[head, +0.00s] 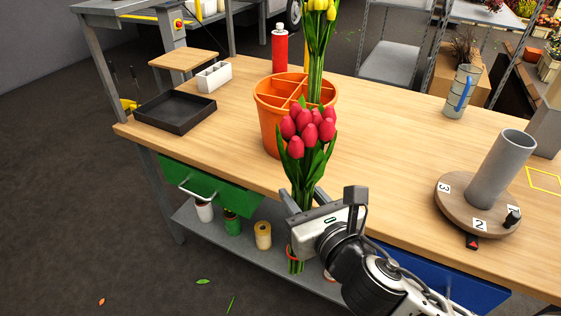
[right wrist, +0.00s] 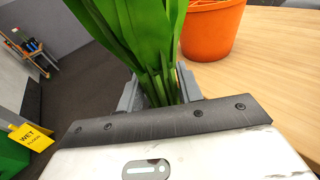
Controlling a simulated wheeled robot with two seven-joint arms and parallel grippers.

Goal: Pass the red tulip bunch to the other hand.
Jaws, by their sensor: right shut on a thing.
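The red tulip bunch (head: 309,133) is upright in front of the workbench's near edge, its red heads up and its green stems down. My right gripper (head: 301,198) is shut on its stems, above a red band low on the stems. In the right wrist view the green leaves and stems (right wrist: 158,82) stand between the two grey fingers of the right gripper (right wrist: 160,92). My left gripper is in neither view.
An orange divided bucket (head: 268,118) stands behind the bunch, with yellow tulips (head: 316,60) in it. A black tray (head: 175,112) lies at the left. A grey tube (head: 500,170) stands on a round numbered base (head: 455,212) at the right. Bare tabletop (head: 395,150) lies between.

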